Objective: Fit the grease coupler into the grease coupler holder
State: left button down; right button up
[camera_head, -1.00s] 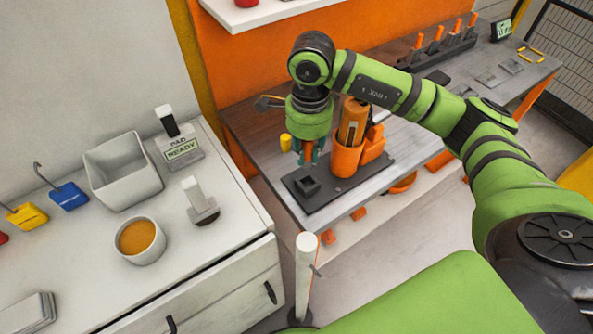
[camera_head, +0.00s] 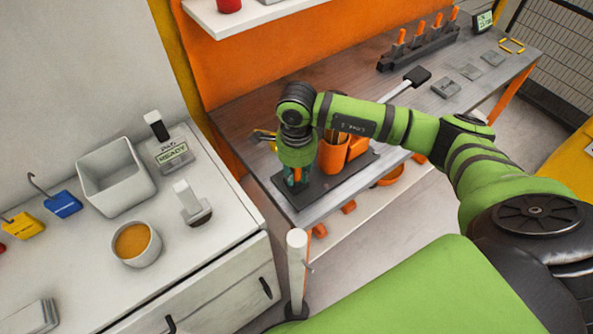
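My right gripper (camera_head: 297,180) points down over the front left part of a dark base plate (camera_head: 345,181) on the workbench. Its teal fingers are small and partly dark, so I cannot tell whether they are open or shut. The grease coupler cannot be made out at the fingers. The small black block on the plate, which looks like the coupler holder, is now covered by the gripper. Orange cups (camera_head: 332,157) stand on the same plate just right of the gripper. My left gripper is not in view.
A black rack with orange-handled tools (camera_head: 418,51) stands at the back of the bench (camera_head: 235,118). A white post (camera_head: 297,262) rises before the bench. The left counter holds a grey bin (camera_head: 117,178) and a cup (camera_head: 137,243).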

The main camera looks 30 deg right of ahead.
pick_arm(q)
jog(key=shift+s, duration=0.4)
pick_arm(e)
jog(key=shift+o, duration=1.2)
jog(key=shift+r, duration=0.1)
notch_tip(320, 180, up, 11)
jog(key=b, duration=0.4)
jog(key=shift+r, duration=0.55)
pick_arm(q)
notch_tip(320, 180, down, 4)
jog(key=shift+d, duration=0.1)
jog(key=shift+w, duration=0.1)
pick_arm(e)
jog(key=shift+s+f, duration=0.1)
